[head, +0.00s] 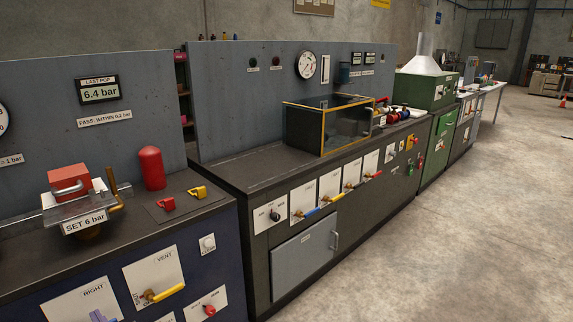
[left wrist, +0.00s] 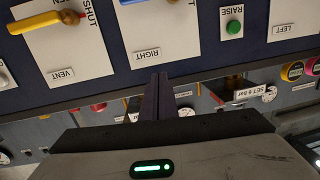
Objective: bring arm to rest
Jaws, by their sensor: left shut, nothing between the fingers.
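My left gripper (left wrist: 160,78) shows in the left wrist view, its two dark fingers shut together with nothing between them. The fingertips appear in front of the dark blue bench front, near the RIGHT plate (left wrist: 158,35); I cannot tell the gap, but no contact shows. The wrist view is upside down. In the head view the same RIGHT plate (head: 82,301) is at the lower left, with a purple handle at the bottom edge. I cannot make out my left gripper in the head view. My right gripper is in neither view.
The VENT plate (head: 152,275) has a yellow handle. On the bench top stand a clamped red block (head: 68,177), a red cylinder (head: 151,168) and red and yellow tags. A glass-sided tank (head: 330,125) stands on the neighbouring bench. The concrete floor (head: 460,220) at right is clear.

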